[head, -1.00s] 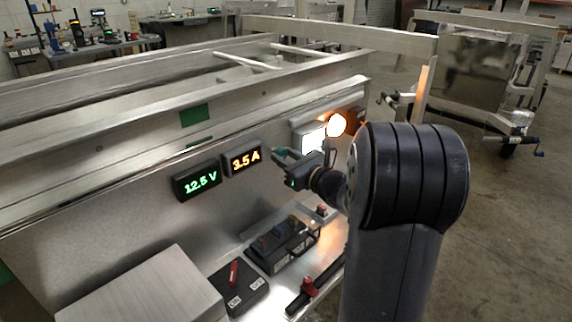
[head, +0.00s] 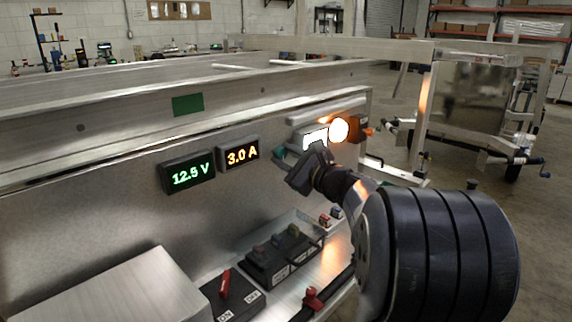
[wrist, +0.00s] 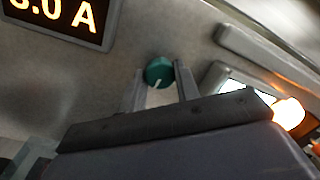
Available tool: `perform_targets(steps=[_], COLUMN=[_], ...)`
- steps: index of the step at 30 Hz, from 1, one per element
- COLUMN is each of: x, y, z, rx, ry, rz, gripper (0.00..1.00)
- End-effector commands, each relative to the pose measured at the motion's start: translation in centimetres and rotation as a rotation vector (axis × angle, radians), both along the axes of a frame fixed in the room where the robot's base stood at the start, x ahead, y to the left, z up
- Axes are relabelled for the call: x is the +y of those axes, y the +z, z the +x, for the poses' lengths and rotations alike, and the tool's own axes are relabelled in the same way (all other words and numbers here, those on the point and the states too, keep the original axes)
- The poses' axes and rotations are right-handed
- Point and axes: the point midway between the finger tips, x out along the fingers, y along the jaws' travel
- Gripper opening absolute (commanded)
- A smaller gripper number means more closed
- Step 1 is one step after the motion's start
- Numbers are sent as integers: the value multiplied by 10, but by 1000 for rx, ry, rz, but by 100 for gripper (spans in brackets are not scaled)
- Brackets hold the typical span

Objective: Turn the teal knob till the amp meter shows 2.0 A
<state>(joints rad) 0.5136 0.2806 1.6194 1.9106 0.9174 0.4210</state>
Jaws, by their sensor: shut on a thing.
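The teal knob (wrist: 159,72) sits on the trailer's metal side panel, with a pale pointer line on its face. In the wrist view my gripper (wrist: 160,84) has a finger on each side of the knob and is shut on it. In the head view my gripper (head: 289,160) covers most of the knob. The amp meter (head: 239,154) reads 3.0 A in orange digits; its lower part shows in the wrist view (wrist: 60,18).
A volt meter (head: 188,173) left of the amp meter reads 12.5 V. A lit white lamp and an orange lamp (head: 339,130) are right of the knob.

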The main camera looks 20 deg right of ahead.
Motion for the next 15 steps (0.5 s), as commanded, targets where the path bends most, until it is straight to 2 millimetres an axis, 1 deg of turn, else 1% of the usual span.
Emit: perform_targets(steps=[14,15], x=[0,0], y=[0,0], z=[0,0], rx=[-5,-5], ry=[-1,-1], rz=[-13,-13], gripper=[8,34])
